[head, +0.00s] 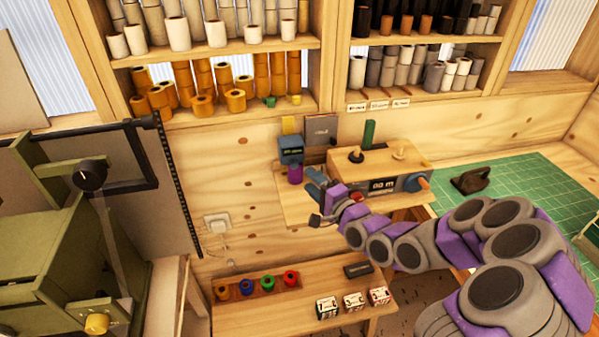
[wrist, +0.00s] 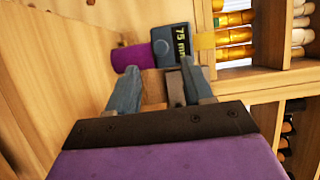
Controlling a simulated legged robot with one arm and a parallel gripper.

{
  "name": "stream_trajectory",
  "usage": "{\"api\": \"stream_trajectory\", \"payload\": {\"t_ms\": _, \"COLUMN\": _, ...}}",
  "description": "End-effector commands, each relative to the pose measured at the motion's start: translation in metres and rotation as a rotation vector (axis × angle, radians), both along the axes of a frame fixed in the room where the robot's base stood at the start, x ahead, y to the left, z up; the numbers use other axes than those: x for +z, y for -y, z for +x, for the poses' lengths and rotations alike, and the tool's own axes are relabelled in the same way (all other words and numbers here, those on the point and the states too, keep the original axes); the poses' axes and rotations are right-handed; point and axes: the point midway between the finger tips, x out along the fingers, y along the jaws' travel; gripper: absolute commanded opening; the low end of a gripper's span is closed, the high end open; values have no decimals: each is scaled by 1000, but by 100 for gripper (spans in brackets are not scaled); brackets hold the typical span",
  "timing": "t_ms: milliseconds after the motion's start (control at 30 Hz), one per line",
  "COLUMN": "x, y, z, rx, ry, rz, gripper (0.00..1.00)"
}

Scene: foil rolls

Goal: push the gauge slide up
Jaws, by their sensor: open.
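A dark blue gauge block (head: 291,149) with a round knob and a small display stands against the wooden wall. In the wrist view the block (wrist: 172,45) lies sideways and its display reads 75 mm. A purple cylinder (head: 295,173) sits just below it, and a yellow piece (head: 289,125) shows above it. In the wrist view these are the purple cylinder (wrist: 131,57) at left and the yellow piece (wrist: 205,40) at right. My gripper (head: 314,188) is open, just below and right of the purple cylinder. In the wrist view its fingers (wrist: 155,80) point toward the gauge; contact cannot be told.
A wooden box (head: 378,165) with a display and knobs stands right of my gripper on a small shelf. A dark panel (head: 320,130) is beside the gauge. Shelves of rolls (head: 205,90) are above. A lower bench (head: 245,315) holds coloured rolls and small boxes.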

Motion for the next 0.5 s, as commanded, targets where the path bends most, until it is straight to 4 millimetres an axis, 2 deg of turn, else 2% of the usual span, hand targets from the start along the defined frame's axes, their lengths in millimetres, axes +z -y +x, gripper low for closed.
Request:
{"api": "stream_trajectory", "payload": {"t_ms": 300, "x": -1, "y": -27, "z": 30, "rx": 3, "ry": 1, "rz": -1, "gripper": 51}}
{"api": "stream_trajectory", "payload": {"t_ms": 500, "x": -2, "y": -36, "z": 45, "rx": 1, "ry": 0, "rz": -3, "gripper": 51}}
